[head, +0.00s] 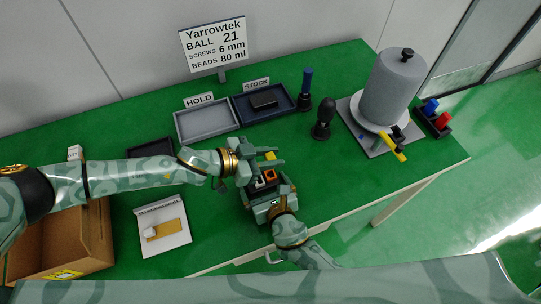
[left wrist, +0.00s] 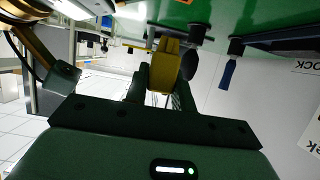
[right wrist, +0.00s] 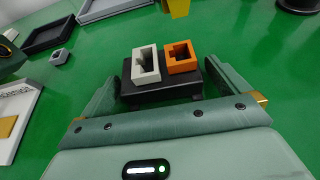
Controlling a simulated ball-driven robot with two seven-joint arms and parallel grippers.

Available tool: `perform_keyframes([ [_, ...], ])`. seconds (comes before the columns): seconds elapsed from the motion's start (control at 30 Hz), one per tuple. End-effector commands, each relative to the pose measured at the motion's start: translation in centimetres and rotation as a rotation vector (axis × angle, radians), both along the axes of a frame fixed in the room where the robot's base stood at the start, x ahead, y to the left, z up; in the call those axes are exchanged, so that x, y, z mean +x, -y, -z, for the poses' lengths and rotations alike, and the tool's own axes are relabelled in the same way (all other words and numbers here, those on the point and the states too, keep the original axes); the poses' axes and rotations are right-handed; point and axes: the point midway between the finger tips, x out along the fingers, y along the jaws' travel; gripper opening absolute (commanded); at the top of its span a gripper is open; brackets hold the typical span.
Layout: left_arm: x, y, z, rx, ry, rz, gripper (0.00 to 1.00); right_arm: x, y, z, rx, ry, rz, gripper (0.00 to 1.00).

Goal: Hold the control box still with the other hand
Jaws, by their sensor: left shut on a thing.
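The control box is a small black block (right wrist: 160,92) with a white square socket (right wrist: 146,65) and an orange one (right wrist: 181,57) on top. In the head view its orange socket (head: 270,176) shows near the table's front edge, partly hidden by my right gripper. My right gripper (right wrist: 160,85) has its fingers apart, one on either side of the black block; I cannot tell whether they touch it. My left gripper (head: 276,160) is just beyond the box in the head view. It is shut on a yellow piece (left wrist: 163,65), which also shows in the head view (head: 270,156).
A grey HOLD tray (head: 207,121) and a dark STOCK tray (head: 252,115) stand behind. To the right are a blue-handled tool (head: 306,88), a black knobbed tool (head: 323,118) and a large grey cylinder (head: 392,90). A white card (head: 163,229) and cardboard box (head: 60,240) are left.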

Motion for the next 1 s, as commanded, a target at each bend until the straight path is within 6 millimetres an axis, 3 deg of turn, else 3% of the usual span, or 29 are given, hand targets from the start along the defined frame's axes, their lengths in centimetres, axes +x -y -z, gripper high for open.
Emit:
perform_keyframes([
  [0.27,0.0,0.0,0.0,0.0,0.0,0.0,0.0,-0.8,0.3,-0.2,-0.001,-0.001,0.001,1.0],
  [0.7,0.0,0.0,0.0,0.0,0.0,0.0,0.0,-8.9,2.9,-3.8,0.0,-0.002,-0.001,1.0],
  [1.0,0.0,0.0,-0.6,-0.001,0.001,0.0,0.0,-10.5,3.4,-5.3,0.0,0.003,0.0,1.0],
])
